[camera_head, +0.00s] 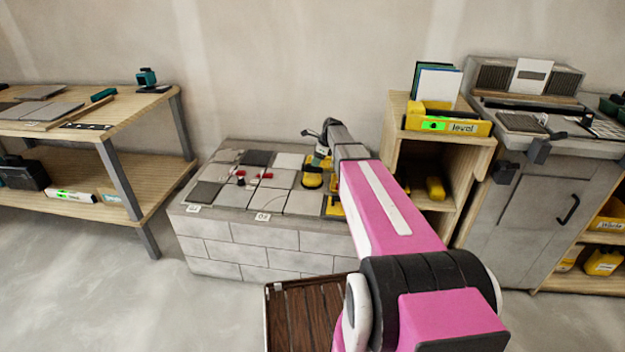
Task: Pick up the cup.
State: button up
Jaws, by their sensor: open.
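The cup appears to be the yellow and black suction cup (312,180) on the tiles at the right part of the grey block. My gripper (322,153) is at the far end of my pink arm, close above and behind the cup in the picture. It is open. The fingertips are small and partly hidden, so I cannot tell whether they touch the cup or stand around it.
The tiled block (300,237) carries grey, white and dark tiles with small red-handled pieces. A second yellow item (334,208) lies near its right edge. A wooden shelf (448,150) with a yellow level (462,128) stands right. A workbench (150,108) stands left.

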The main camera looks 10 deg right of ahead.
aim_at(312, 167)
jog(key=shift+x, duration=2.7)
jog(key=shift+w, duration=0.15)
grip_shut()
